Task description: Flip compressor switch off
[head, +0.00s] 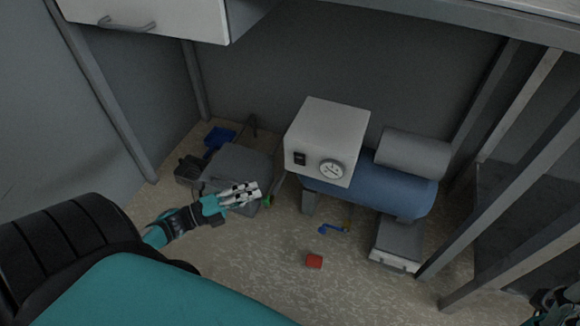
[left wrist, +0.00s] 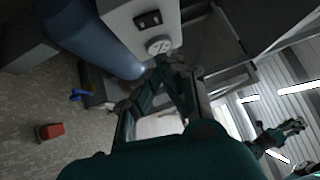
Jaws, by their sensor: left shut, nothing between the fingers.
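The compressor has a white control box (head: 328,130) over a blue tank (head: 375,190). A black switch (head: 300,159) sits on the box's front, left of a round gauge (head: 332,170). The switch (left wrist: 148,19) and gauge (left wrist: 159,45) also show at the top of the left wrist view. Whether the switch is on or off is too small to tell. My left gripper (head: 248,193) is shut and empty, left of and below the box, apart from the switch in the head view. My right gripper (head: 556,305) is partly seen at the lower right corner, far from the compressor.
A grey case (head: 237,170) and a blue item (head: 219,137) lie on the floor behind my left gripper. A red block (head: 314,261) and a small blue tool (head: 332,229) lie before the compressor. Metal posts (head: 500,175) stand at right; a drawer unit (head: 150,18) hangs above.

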